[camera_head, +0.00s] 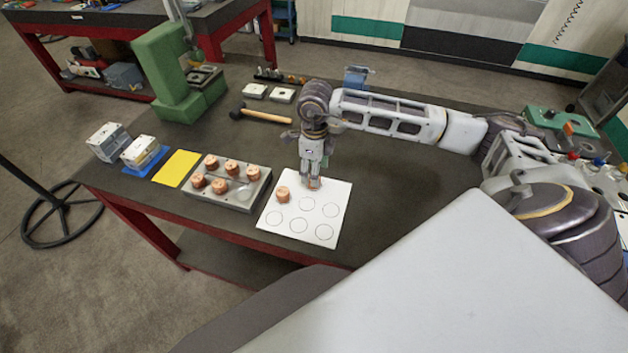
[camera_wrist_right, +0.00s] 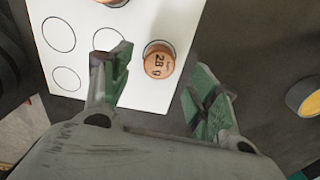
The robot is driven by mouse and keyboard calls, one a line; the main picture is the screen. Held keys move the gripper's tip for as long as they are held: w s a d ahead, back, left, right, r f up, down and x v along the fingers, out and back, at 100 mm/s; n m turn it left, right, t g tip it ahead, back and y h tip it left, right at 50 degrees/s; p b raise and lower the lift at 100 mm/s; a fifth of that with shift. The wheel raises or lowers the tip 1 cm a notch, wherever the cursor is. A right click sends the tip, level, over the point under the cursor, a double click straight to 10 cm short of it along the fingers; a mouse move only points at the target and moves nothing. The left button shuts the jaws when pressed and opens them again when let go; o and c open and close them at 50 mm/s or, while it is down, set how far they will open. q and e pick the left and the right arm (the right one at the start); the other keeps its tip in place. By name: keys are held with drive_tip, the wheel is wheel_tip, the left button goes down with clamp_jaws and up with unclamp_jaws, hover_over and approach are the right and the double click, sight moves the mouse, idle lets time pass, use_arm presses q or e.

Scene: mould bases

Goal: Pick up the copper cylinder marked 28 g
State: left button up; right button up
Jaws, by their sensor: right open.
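The copper cylinder marked 28 g (camera_wrist_right: 159,62) stands on the white sheet near its edge, and its marking is readable in the right wrist view. My right gripper (camera_wrist_right: 163,66) is open, with one green-padded finger on each side of the cylinder and a gap visible on both sides. In the head view my right gripper (camera_head: 313,180) points down over the far part of the white sheet (camera_head: 325,226) and mostly hides this cylinder. A second copper cylinder (camera_head: 283,194) stands on the sheet to its left. My left gripper is not in view.
A grey metal block (camera_head: 236,203) holding several copper cylinders stands left of the sheet. Beyond it are a yellow sheet (camera_head: 176,168) and metal blocks (camera_head: 138,151). The dark tabletop (camera_head: 400,185) right of the sheet is clear.

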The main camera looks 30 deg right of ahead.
drive_tip(key=shift+a+f+p, duration=0.1)
drive_tip(key=shift+f+p, duration=0.2)
drive_tip(key=shift+f, duration=1.4)
clamp_jaws()
drive_tip(key=shift+r, duration=0.2)
wheel_tip(320, 180, up, 10)
drive_tip(key=b, duration=0.1)
drive_tip(key=shift+f+b, duration=0.15)
drive_tip(key=shift+b, duration=0.15)
